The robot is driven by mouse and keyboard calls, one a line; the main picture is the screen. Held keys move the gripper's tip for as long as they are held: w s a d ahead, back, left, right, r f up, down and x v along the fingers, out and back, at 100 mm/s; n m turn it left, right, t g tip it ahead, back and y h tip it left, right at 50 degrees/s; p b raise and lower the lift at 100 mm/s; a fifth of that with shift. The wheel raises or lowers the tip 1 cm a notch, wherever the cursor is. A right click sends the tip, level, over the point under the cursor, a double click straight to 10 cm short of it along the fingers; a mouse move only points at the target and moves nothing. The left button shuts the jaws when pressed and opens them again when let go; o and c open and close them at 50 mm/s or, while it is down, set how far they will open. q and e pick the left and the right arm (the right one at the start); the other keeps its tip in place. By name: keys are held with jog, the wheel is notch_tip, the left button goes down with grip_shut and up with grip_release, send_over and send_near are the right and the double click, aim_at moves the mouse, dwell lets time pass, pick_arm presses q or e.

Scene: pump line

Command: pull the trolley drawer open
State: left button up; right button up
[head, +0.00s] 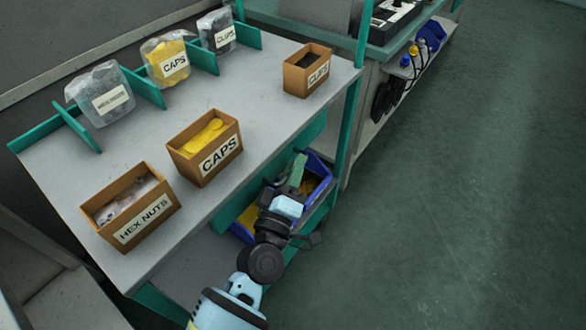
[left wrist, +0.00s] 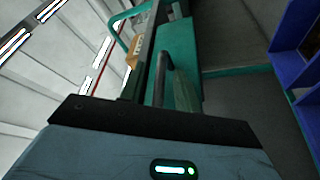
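The trolley (head: 130,82) has a grey top with teal posts. A teal drawer front (head: 312,132) lies just under its right edge and looks closed in the head view. My left gripper (head: 297,172) is beside this front, partly hidden by its own wrist. In the left wrist view, the teal front (left wrist: 184,40) stands ahead of the dark gripper body. A grey curved bar (left wrist: 164,66), which looks like the drawer handle, shows close to a greenish finger. I cannot tell whether the fingers touch or enclose it. My right gripper is not in view.
On the trolley top stand cardboard boxes of hex nuts (head: 130,208), caps (head: 205,148) and clips (head: 307,70), with clear bags behind. A blue bin (head: 318,168) sits lower, close to my left gripper. A workbench (head: 350,75) stands beyond. The floor at right is clear.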

pick_arm(q)
grip_shut()
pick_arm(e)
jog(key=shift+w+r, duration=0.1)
pick_arm(q)
jog(key=shift+s, duration=0.1)
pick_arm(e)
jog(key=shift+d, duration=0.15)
